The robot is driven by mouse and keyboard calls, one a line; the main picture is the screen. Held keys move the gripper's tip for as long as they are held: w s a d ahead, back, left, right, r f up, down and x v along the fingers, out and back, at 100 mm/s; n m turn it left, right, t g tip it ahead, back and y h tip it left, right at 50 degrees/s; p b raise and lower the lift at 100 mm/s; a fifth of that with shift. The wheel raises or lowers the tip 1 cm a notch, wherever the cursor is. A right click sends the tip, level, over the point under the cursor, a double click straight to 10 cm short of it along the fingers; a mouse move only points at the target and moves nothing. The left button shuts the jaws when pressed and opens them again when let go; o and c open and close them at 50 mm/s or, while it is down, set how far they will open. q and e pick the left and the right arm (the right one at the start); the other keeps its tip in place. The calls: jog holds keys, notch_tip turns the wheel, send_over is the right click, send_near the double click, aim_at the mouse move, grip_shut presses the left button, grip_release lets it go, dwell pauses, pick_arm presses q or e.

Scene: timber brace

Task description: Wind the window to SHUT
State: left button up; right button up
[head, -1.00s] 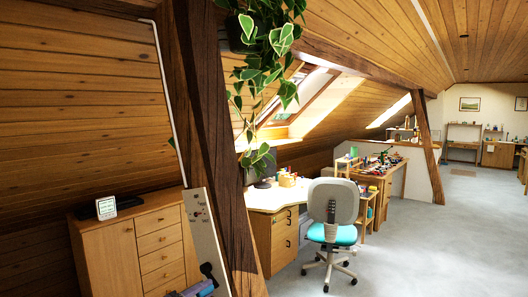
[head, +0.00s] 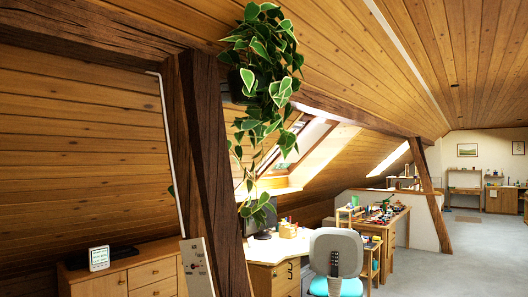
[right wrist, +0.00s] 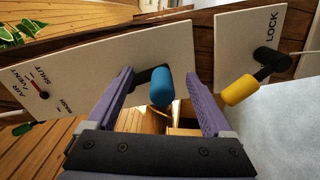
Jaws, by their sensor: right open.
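In the right wrist view a white panel (right wrist: 92,72) on the dark timber carries a dial with a red needle (right wrist: 38,84). The needle points near the printed words VENT and SHUT; I cannot tell exactly which it marks. A crank with a blue handle (right wrist: 162,88) stands out from the panel. My right gripper (right wrist: 160,74) is open, its purple fingers on either side of the blue handle, with gaps visible. The panel also shows in the head view (head: 197,268), low on the post. The roof window (head: 298,146) appears tilted open. My left gripper is out of view.
A second panel (right wrist: 238,42) marked LOCK has a black lever with a yellow handle (right wrist: 240,90), close to the right finger. A cabinet (head: 130,278) stands left; a desk (head: 275,250) and chair (head: 336,255) stand right.

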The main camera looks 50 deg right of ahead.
jog(key=a, duration=0.7)
jog(key=shift+s+a, duration=0.15)
jog(key=shift+s, duration=0.15)
dwell(0.3)
jog(key=shift+w+d, duration=0.15)
jog(key=shift+d, duration=1.7)
jog(key=shift+w+d, duration=0.15)
jog(key=shift+d, duration=1.65)
